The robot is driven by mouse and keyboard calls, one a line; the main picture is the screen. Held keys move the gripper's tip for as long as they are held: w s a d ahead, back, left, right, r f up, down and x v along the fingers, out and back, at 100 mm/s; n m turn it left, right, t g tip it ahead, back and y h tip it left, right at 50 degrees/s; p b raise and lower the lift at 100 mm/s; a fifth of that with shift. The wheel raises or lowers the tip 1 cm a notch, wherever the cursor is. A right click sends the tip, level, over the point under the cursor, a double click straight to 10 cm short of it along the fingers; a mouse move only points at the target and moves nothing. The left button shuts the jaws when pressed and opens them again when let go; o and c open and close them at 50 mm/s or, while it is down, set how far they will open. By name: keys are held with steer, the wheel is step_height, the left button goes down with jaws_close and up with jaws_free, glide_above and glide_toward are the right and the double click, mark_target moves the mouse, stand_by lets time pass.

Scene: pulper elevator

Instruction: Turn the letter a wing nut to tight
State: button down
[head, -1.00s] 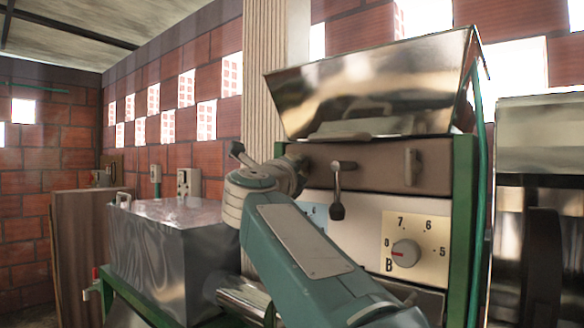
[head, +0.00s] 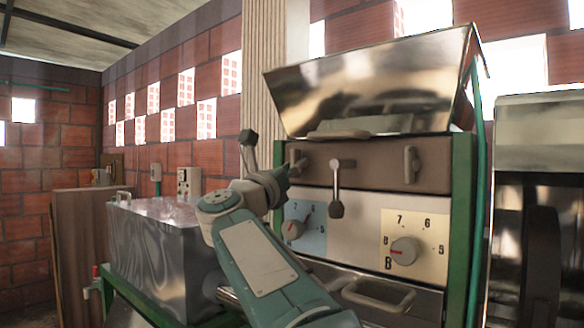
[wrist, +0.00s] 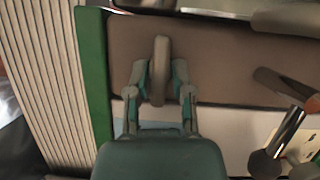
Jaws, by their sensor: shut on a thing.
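The left wing nut (wrist: 159,70), above the blue dial plate, is a grey-beige upright bar on the brown panel. It leans slightly in the wrist view. My gripper (wrist: 159,84) is shut on it, with one teal finger on each side. In the head view, my gripper (head: 287,174) reaches the panel's left end. The wing nut (head: 297,158) is partly hidden there by my gripper. The blue dial plate (head: 313,236) is partly hidden by my arm, and its letter cannot be read.
A dark-knobbed lever (head: 336,188) hangs just right of my gripper. A second wing nut (head: 411,165) stands upright above the yellow dial plate (head: 425,225) marked B. A metal hopper (head: 375,85) is above, and a green post (wrist: 92,70) stands close to the left.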

steer(key=shift+w+f+m+g+h, duration=0.2)
steer(key=shift+m+g+h, duration=0.1)
steer(key=shift+m, duration=0.6)
steer(key=shift+a+m, duration=0.1)
steer(key=shift+m, duration=0.2)
steer(key=c, duration=0.5)
jaws_free()
steer(key=shift+r, duration=0.1)
steer(key=v, duration=1.2)
steer(key=shift+w+f, duration=0.2)
steer(key=shift+a, duration=0.15)
